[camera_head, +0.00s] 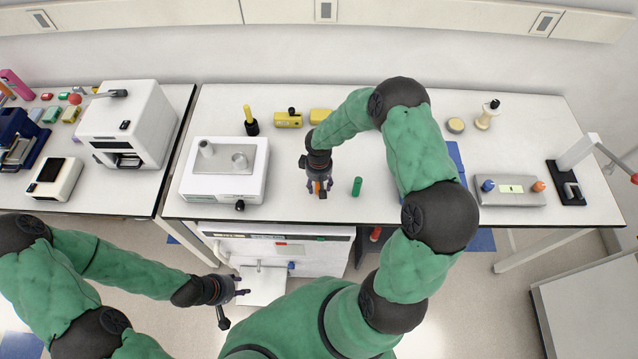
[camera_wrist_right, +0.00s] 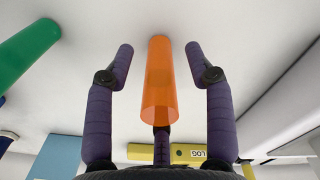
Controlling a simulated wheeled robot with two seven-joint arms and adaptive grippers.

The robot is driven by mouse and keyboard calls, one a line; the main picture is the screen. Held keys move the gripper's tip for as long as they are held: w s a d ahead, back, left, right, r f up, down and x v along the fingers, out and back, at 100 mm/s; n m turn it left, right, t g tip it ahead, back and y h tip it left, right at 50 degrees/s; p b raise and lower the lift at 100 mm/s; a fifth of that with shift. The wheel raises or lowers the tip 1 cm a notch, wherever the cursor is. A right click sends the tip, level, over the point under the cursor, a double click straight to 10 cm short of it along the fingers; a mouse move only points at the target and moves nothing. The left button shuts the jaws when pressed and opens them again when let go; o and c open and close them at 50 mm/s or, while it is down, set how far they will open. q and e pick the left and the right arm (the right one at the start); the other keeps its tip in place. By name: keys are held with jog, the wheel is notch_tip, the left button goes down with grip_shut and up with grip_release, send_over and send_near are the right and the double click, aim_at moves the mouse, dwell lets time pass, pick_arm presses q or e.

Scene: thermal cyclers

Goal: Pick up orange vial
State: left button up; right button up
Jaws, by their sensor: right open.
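The orange vial (camera_wrist_right: 159,80) stands between the two parted fingers of my right gripper (camera_wrist_right: 160,52) in the right wrist view, with a gap on each side. In the head view my right gripper (camera_head: 319,187) points down over the white bench, and the vial is mostly hidden by it. The right gripper is open and not closed on the vial. My left gripper (camera_head: 241,293) hangs low in front of the bench, away from the vial; its fingers are too small to judge.
A green vial (camera_head: 357,186) stands just right of the right gripper; it also shows in the wrist view (camera_wrist_right: 27,52). A white machine (camera_head: 222,185) is to the left. Yellow items (camera_head: 288,120) lie behind. A grey device with knobs (camera_head: 508,203) is farther right.

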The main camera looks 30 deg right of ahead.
grip_shut()
jog(key=shift+r, duration=0.1)
